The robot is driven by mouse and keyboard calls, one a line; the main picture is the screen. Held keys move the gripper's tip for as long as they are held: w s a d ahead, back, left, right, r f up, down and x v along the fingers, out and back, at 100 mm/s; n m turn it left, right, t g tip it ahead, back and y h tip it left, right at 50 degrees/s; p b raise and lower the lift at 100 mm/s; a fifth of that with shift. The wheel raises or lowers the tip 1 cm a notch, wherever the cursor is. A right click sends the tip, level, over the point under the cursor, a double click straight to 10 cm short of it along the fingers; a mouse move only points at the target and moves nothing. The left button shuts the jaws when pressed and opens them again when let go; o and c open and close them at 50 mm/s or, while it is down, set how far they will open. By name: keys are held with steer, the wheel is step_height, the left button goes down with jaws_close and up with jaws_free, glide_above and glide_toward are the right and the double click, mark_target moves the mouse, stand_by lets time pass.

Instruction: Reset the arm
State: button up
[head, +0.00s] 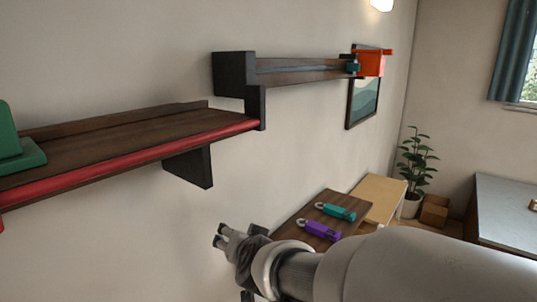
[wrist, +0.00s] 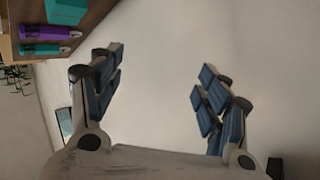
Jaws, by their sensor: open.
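My gripper (head: 222,238) is in the lower middle of the head view, in front of the pale wall. In the wrist view my gripper (wrist: 160,80) has its two blue-padded fingers wide apart, with only bare wall between them. It is open and empty. My arm reaches in from the lower right and covers part of the scene.
A purple tool (head: 322,230) and a teal tool (head: 338,212) lie on a brown board (head: 290,222), right of my gripper. A red-edged shelf (head: 130,130) and dark rail (head: 300,70) project above. A grey-topped table (head: 500,205) stands right.

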steer(key=s+d+n+g, duration=0.2)
steer(key=s+d+g, duration=0.1)
steer(key=s+d, duration=0.6)
steer(key=s, duration=0.4)
steer(key=shift+s+r, duration=0.2)
steer(key=shift+r, duration=0.15)
steer(key=s+d+f+g+h, duration=0.1)
steer(key=s+d, duration=0.2)
steer(key=s, duration=0.2)
steer(key=s+d+f+g+h, duration=0.1)
steer(key=s+d+f, duration=0.1)
steer(key=s+d, duration=0.2)
steer(key=s+d+f+g+h, duration=0.1)
steer(key=s+d, duration=0.3)
steer(key=s, duration=0.3)
steer(key=shift+s+f+g+h, duration=0.1)
steer(key=shift+f+g+h, duration=0.2)
steer(key=shift+g, duration=0.1)
